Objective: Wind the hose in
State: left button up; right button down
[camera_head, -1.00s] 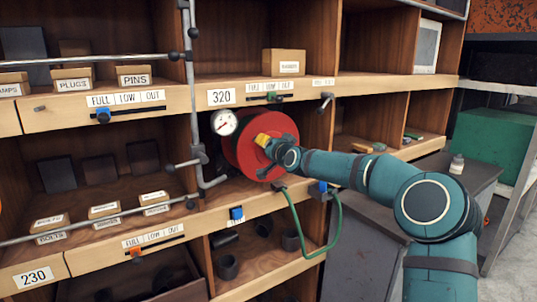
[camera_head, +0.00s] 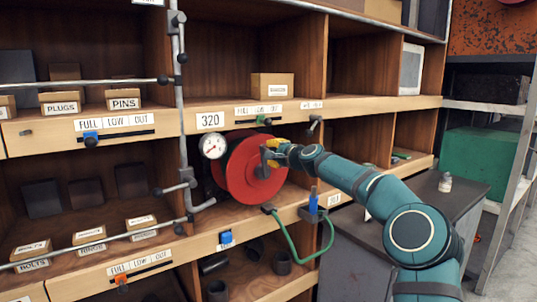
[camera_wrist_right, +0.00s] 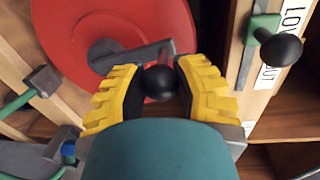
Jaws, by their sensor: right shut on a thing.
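The red hose reel (camera_head: 238,168) is mounted in the shelf bay under the 320 label, and its red disc fills the top of the right wrist view (camera_wrist_right: 80,30). Its grey crank (camera_wrist_right: 130,55) runs from the hub to a black ball knob (camera_wrist_right: 159,83). My right gripper (camera_head: 276,145) is at the disc's upper right edge, with its yellow fingers shut around the knob. The green hose (camera_head: 297,255) hangs in a loop below the shelf edge, beside a blue-topped fitting (camera_head: 313,200). My left gripper is not in view.
A round gauge (camera_head: 213,146) and grey pipes (camera_head: 183,100) stand left of the reel. A slider with a black knob (camera_wrist_right: 282,50) is close to the right gripper. A grey cabinet (camera_head: 350,245) stands below my right arm.

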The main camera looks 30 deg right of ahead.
jog(key=shift+d+r+m, duration=0.15)
jog(key=shift+d+m, duration=0.35)
jog(key=c, duration=0.6)
grip_release()
jog(key=s+r, duration=0.1)
jog(key=s, duration=1.1)
jog(key=shift+d, duration=0.45)
jog(key=shift+r, duration=0.1)
